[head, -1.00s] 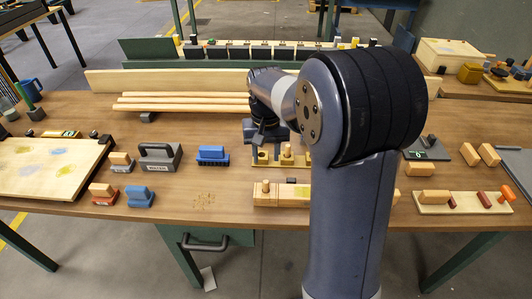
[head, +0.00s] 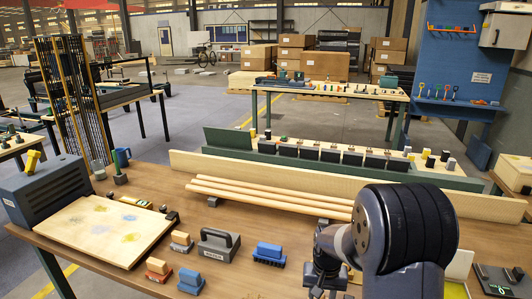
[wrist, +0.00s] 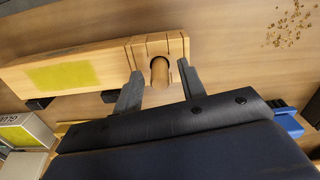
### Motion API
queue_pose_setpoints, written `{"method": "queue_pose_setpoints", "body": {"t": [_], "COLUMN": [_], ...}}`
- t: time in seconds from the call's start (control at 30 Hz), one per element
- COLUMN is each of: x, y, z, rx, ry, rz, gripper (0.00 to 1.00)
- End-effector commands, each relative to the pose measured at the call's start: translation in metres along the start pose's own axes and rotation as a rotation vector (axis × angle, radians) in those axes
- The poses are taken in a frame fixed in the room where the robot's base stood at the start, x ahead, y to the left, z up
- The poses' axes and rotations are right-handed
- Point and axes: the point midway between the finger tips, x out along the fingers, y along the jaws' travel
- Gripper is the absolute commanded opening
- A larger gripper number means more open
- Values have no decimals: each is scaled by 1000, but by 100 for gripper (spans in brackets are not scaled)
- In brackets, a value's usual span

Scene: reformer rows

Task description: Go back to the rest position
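My gripper (wrist: 158,78) shows in the wrist view with its two dark fingers spread apart and nothing held between them. In that view a light wooden block (wrist: 105,62) with a yellow-green patch and a slotted end lies just beyond the fingertips. A round wooden peg (wrist: 159,72) stands at the slotted end, in line with the gap between the fingers and clear of both. In the head view my gripper (head: 318,290) hangs low over the bench near the bottom edge, and its fingertips are hard to make out.
The wooden bench (head: 225,220) holds a grey-handled block (head: 218,245), a blue brush (head: 269,253) and small blocks on the left. Wooden rods (head: 270,196) and a long upright board (head: 300,180) lie behind. A pale board (head: 95,228) is at far left.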

Motion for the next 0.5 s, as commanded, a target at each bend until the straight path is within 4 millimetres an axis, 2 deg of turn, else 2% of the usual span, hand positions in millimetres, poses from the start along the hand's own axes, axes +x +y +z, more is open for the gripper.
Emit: {"method": "queue_pose_setpoints", "body": {"t": [0.03,0.07,0.2,0.5], "x": [11,-2,-18,-30], "y": [0,0,0,0], "z": [0,0,-1,0], "rx": [0,0,0,0], "ry": [-2,2,5,1], "rz": [0,0,-1,0], "gripper": [39,39,39,39]}}
